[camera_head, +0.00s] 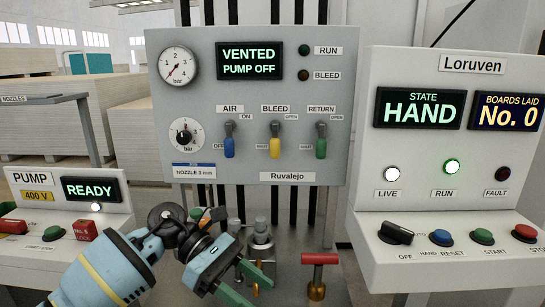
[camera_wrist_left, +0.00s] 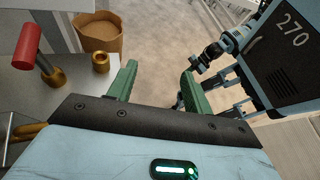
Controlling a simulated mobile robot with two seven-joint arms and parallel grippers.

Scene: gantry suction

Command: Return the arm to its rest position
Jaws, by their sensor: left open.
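My left arm (camera_head: 110,270) comes in from the lower left of the head view, light blue with a dark wrist joint.
A red T-handle on brass (camera_head: 319,272) stands just right of the gripper. Metal fittings (camera_head: 261,235) stand close behind it. The READY pump box (camera_head: 60,215) is at left, the Loruven console (camera_head: 450,175) at right.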

